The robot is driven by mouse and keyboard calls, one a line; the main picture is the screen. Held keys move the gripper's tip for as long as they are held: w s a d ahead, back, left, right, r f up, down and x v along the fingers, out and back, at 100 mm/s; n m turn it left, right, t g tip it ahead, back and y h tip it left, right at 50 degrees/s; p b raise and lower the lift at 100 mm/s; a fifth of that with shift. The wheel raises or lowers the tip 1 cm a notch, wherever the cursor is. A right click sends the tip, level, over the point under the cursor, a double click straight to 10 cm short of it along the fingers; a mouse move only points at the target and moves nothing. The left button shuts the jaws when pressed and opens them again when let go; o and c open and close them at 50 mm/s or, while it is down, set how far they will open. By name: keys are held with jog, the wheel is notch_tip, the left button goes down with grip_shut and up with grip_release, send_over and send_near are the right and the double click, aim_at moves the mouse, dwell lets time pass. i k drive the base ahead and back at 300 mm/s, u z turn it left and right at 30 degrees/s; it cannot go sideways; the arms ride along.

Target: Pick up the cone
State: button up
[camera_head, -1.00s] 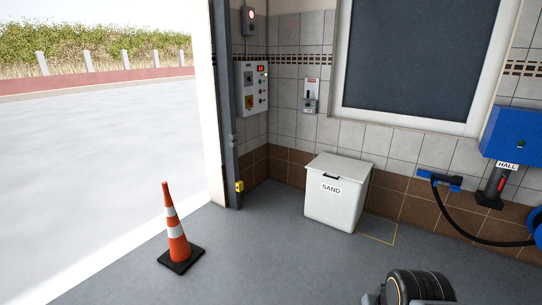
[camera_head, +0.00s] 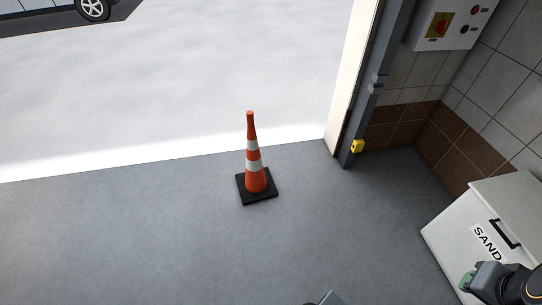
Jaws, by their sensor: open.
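The cone (camera_head: 254,160) is orange with two white bands and a square black base (camera_head: 258,195). Dark parts of my own arm show at the bottom right corner, and a small grey part shows at the bottom edge.
The white SAND box (camera_head: 463,235) stands at the right by the tiled wall. A grey door post (camera_head: 374,90) with a yellow part (camera_head: 357,146) rises right of the cone. A control box (camera_head: 452,25) hangs above. Floor around and in front of the cone is clear.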

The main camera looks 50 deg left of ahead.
aim_at(256, 184)
jog(key=u, duration=0.3)
jog(key=i, duration=1.55)
jog(key=u, duration=1.65)
jog(key=i, duration=1.2)
jog(key=u, duration=1.4)
jog(key=i, duration=0.55)
jog(key=u, duration=0.15)
